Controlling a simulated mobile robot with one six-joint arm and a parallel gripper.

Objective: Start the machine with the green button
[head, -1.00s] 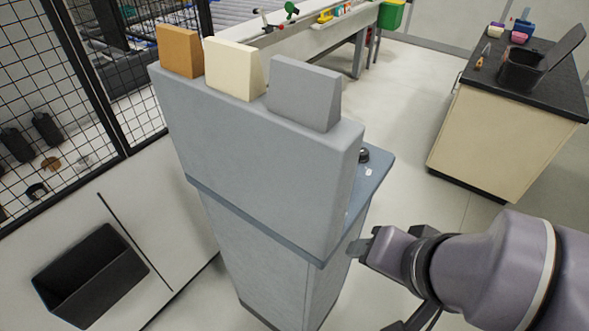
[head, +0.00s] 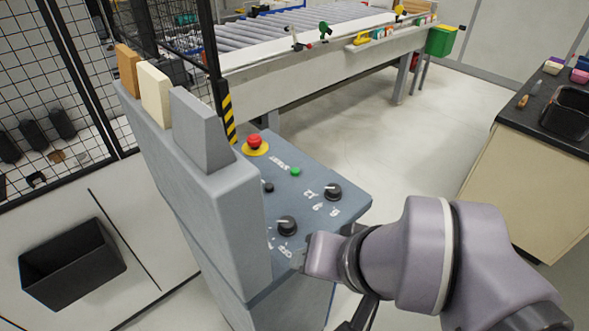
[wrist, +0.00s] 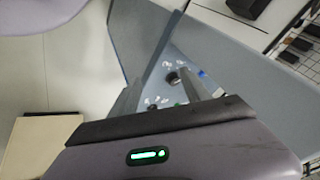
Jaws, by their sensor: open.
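The small green button (head: 295,171) sits on the sloped blue-grey top of the control console (head: 350,208), between the red mushroom button and a black knob. My gripper (head: 298,260) is at the near right edge of the console, below and apart from the green button. In the wrist view its two fingers (wrist: 162,88) are spread with nothing held between them. The console panel (wrist: 222,52) shows beyond the fingers, with a dark knob and white markings.
A red mushroom button (head: 254,142) on a yellow base, a black knob (head: 332,191) and another black knob (head: 287,226) share the panel. A raised housing (head: 225,215) bearing several blocks stands at its left. A mesh fence (head: 60,85) is further left. Open floor lies right of the console.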

